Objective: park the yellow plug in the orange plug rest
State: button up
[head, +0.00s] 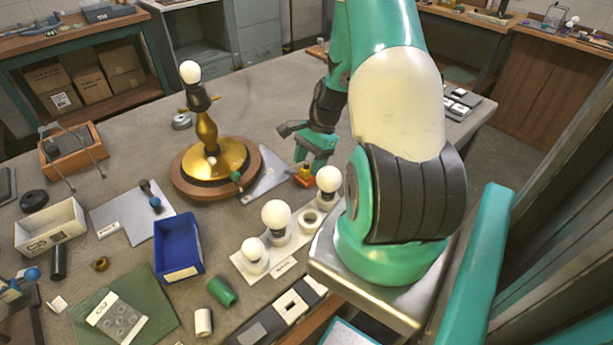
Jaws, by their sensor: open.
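The yellow plug (304,169) is a small yellow piece just below the gripper. It shows at the orange plug rest (306,182), a small orange-red block on the table to the right of the lamp. The plug looks to be at or in the rest, but it is too small to tell how deep it sits. My gripper (310,163) is open, pointing down close above the plug. Its fingertips are partly hard to make out, and I cannot tell whether they touch the plug.
A brass lamp (207,135) with a bulb stands on a round wooden base left of the gripper. Bulbs stand in a white holder (250,270) nearer me. A grey plate (264,184) lies beside the lamp. A blue bin (178,247) is at the left front.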

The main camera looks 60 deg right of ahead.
jog(key=v, duration=1.5)
jog(key=shift+r+b, duration=0.15)
jog(key=shift+b, duration=0.3)
jog(key=w+a+r+n, duration=0.25)
jog(key=a+n, duration=0.25)
jog(key=a, duration=0.3)
jog(key=w+a+r+n, duration=0.1)
jog(key=a+r+n, duration=0.25)
jog(key=a, duration=0.45)
jog(key=w+a+r+n, duration=0.1)
jog(key=a+r+n, duration=0.2)
jog(key=a+n, duration=0.35)
jog(key=s+a+r+n, duration=0.1)
jog(key=s+a+n, duration=0.5)
jog(key=a, duration=0.3)
jog(key=s+a+r+n+g, duration=0.1)
jog(key=s+a+r+n, duration=0.1)
jog(key=s+a+n, duration=0.4)
jog(key=s+a, duration=0.1)
jog(key=a, duration=0.3)
jog(key=shift+n, duration=0.4)
